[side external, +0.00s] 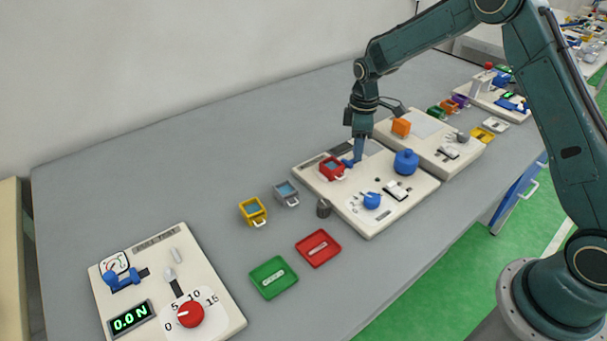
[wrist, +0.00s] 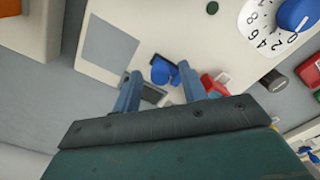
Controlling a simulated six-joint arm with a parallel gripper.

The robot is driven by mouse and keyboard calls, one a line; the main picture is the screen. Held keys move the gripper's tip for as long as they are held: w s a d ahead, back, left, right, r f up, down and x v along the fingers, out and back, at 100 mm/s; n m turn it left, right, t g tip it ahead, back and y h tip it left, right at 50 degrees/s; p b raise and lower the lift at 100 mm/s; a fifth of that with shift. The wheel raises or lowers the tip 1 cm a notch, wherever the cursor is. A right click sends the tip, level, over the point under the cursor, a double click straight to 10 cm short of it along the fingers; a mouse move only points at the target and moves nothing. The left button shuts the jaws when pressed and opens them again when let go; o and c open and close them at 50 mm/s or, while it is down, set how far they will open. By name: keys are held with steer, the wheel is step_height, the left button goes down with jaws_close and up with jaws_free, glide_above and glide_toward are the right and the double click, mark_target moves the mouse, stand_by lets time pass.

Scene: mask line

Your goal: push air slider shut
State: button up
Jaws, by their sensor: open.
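My gripper (side external: 358,158) points down over the far left part of the middle cream panel (side external: 395,209). In the wrist view my gripper (wrist: 160,68) has its two blue fingers apart. A small blue piece (wrist: 163,72), which looks like the air slider's handle, shows between and just beyond the fingertips, beside a dark slot (wrist: 153,95). In the side external view the blue piece (side external: 347,162) is partly hidden by my fingers. I cannot tell whether they touch it, or how far the slider stands along its track.
A red box (side external: 332,169) sits close beside my gripper; its edge shows in the wrist view (wrist: 215,84). A blue dial (side external: 371,201) and blue round knob (side external: 406,162) stand on the same panel. Yellow (side external: 253,211) and grey (side external: 286,193) boxes lie on the table.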

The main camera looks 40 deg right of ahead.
mark_target(348, 162)
jaws_close()
steer(key=shift+a, duration=1.7)
steer(key=shift+c, duration=1.1)
jaws_free()
steer(key=shift+a, duration=0.1)
steer(key=shift+o, duration=1.1)
